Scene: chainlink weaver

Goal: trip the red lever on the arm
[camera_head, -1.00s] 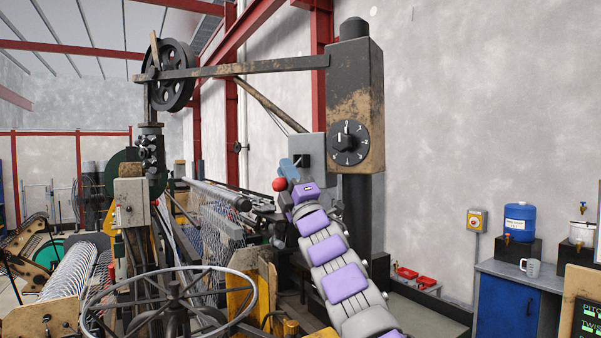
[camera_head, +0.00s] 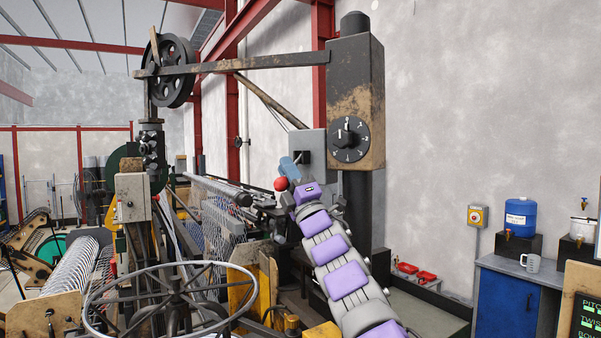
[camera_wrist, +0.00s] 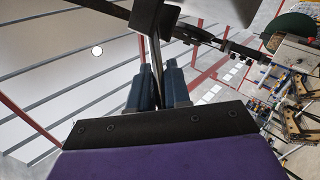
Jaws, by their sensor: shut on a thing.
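A red ball knob (camera_head: 281,184) shows in the head view at the left edge of my gripper, below its blue fingers. My gripper (camera_head: 291,168) is at the end of my raised purple and grey arm, in front of the grey box below the dial. In the wrist view, the blue fingers of my gripper (camera_wrist: 158,88) are shut on a thin dark bar (camera_wrist: 157,58). The bar runs up from between them toward a grey block (camera_wrist: 187,6). The red knob is not visible in the wrist view. I cannot see how it joins the bar.
A rusty column (camera_head: 356,85) with a black numbered dial (camera_head: 349,139) stands behind my gripper. A long dark beam (camera_head: 245,65) runs left from it to a spoked wheel (camera_head: 170,72). A large handwheel (camera_head: 170,308) stands in front at lower left. A blue cabinet (camera_head: 507,308) is at right.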

